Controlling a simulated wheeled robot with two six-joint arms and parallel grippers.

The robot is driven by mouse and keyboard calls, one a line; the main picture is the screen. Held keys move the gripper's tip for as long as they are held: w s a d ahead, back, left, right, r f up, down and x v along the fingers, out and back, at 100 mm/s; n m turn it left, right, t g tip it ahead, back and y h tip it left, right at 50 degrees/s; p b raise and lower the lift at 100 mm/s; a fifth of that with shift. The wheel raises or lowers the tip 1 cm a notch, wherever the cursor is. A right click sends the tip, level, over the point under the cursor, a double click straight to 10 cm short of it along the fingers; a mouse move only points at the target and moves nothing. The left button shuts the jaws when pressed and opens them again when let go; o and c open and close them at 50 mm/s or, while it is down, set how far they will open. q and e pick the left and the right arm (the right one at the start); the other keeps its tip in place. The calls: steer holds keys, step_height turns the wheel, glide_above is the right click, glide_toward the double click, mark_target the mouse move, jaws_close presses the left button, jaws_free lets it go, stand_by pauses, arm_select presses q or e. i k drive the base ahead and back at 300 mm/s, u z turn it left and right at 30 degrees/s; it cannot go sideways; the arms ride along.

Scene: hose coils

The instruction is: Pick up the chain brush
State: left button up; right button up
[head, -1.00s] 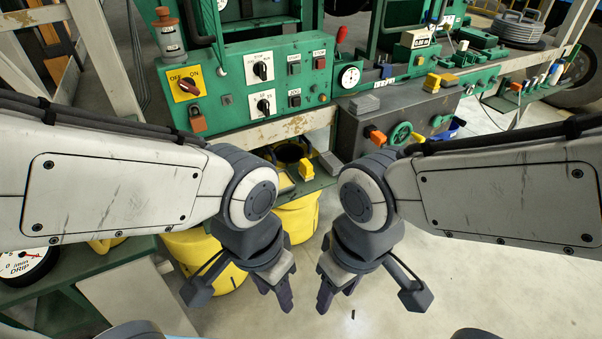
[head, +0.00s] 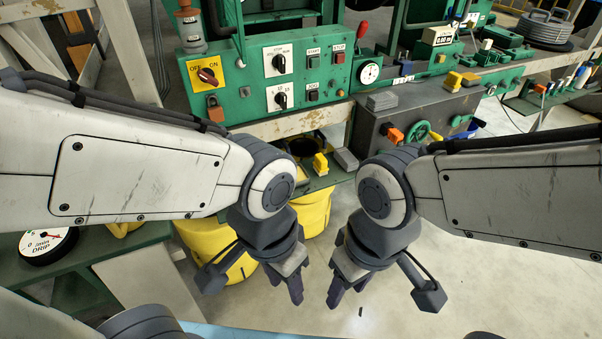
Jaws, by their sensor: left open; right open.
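I cannot make out the chain brush for certain in the head view. My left gripper (head: 286,281) hangs empty at the lower middle, fingers pointing down and open. My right gripper (head: 345,288) hangs just to its right, also open and empty, a small gap apart from the left one. Both are over the floor in front of the green machine (head: 380,110). Much of the bench behind is hidden by my arms.
A control panel (head: 293,112) with switches stands at the back. Yellow drums (head: 312,212) stand below a low shelf holding a yellow block (head: 320,163). A round drip gauge (head: 47,243) lies at left. Tools (head: 580,78) stand far right. Floor at right is clear.

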mark_target(320, 163)
steer(key=z, duration=0.75)
steer(key=i, duration=1.2)
steer(key=u, duration=0.1)
